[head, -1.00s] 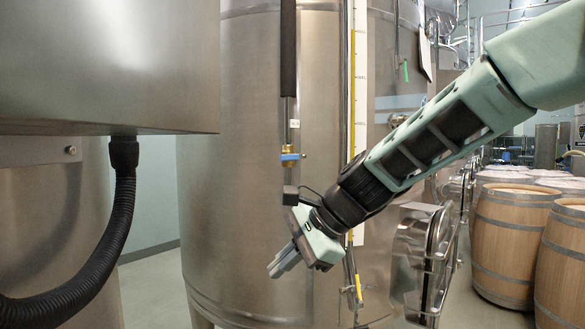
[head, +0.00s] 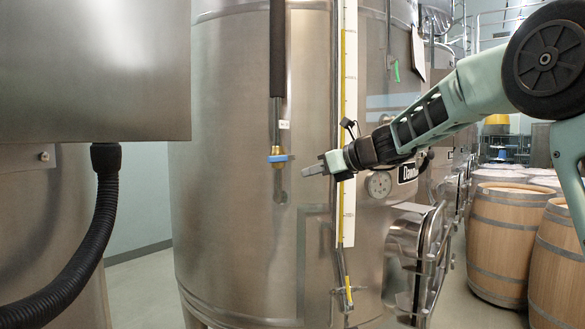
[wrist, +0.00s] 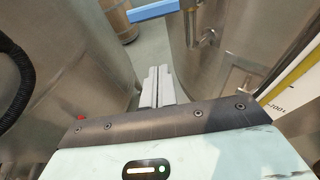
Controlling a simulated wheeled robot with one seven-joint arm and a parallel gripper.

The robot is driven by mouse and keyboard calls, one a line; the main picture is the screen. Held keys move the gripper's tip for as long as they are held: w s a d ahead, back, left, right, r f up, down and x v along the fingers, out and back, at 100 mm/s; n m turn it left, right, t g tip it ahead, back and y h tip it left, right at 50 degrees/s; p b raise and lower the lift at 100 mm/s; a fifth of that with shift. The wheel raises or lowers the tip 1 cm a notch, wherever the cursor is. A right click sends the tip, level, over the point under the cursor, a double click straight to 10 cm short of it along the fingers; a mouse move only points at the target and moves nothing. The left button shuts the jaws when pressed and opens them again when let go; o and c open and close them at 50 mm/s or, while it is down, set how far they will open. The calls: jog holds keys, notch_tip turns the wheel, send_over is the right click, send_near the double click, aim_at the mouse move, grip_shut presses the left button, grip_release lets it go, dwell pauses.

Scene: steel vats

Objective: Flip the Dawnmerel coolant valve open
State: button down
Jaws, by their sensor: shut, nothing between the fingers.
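The coolant valve is a small brass body with a blue lever handle (head: 278,158), at the lower end of a thin vertical pipe in front of a large steel vat (head: 235,235). The handle lies level, crosswise to the pipe. A nameplate (head: 408,173) beginning "Dawn" shows on this vat, partly hidden by my arm. My gripper (head: 304,171) is shut and empty, just right of and slightly below the handle, pointing left; they look apart. In the wrist view the blue handle (wrist: 153,10) is at the top edge, beyond my shut fingertips.
A yellow-and-white level gauge (head: 348,120) runs down the vat behind my wrist. A steel box (head: 95,70) with a black hose (head: 110,215) stands at left. A manway door (head: 415,250) juts out lower right. Wooden barrels (head: 505,230) stand at far right.

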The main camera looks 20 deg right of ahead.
aim_at(282, 159)
jog(key=w+a+p, duration=0.5)
jog(key=w, duration=0.2)
jog(key=shift+w+a+r, duration=0.2)
jog(key=shift+r, duration=0.25)
jog(key=shift+r+p, duration=0.2)
jog(key=shift+p, duration=0.35)
